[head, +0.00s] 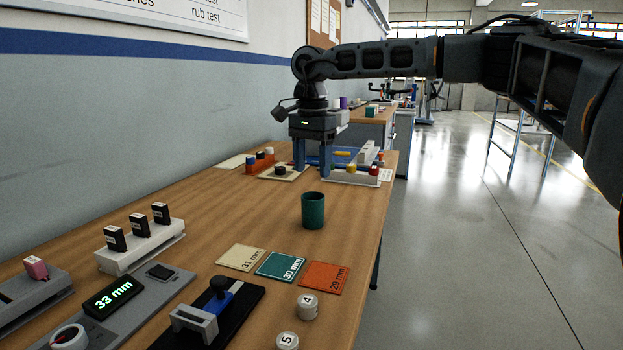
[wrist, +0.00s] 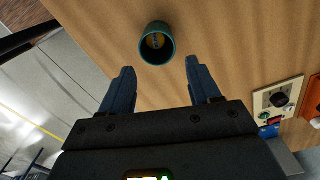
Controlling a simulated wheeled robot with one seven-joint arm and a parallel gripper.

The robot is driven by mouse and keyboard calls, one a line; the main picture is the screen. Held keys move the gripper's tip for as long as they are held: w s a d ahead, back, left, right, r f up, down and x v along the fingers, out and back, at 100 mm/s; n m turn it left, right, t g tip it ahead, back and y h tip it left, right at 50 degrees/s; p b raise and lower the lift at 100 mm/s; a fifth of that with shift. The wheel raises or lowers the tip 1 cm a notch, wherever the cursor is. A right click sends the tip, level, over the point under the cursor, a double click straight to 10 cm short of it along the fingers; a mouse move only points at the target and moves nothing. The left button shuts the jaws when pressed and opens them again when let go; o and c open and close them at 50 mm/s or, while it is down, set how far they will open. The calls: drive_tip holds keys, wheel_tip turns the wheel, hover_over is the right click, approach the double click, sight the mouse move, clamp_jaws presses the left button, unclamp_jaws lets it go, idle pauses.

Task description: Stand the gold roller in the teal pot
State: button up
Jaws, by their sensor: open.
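The teal pot (head: 313,211) stands upright on the wooden table, right of the middle. My gripper (head: 312,168) points down above and beyond the pot in the head view. In the wrist view my gripper (wrist: 159,68) has its two blue fingers wide apart with nothing between them, clear of the pot.
Tan (head: 242,257), teal (head: 280,266) and orange (head: 324,277) size cards lie in front of the pot. A gauge reading 33 mm (head: 113,297), a black-and-blue slide fixture (head: 222,305) and white numbered pieces (head: 307,307) are nearer. Racks with coloured pieces (head: 350,176) stand behind. Table around the pot is clear.

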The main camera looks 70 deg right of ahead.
drive_tip(key=shift+d+r, duration=0.1)
drive_tip(key=shift+r, duration=1.6)
drive_tip(key=shift+o, duration=0.3)
idle(0.8)
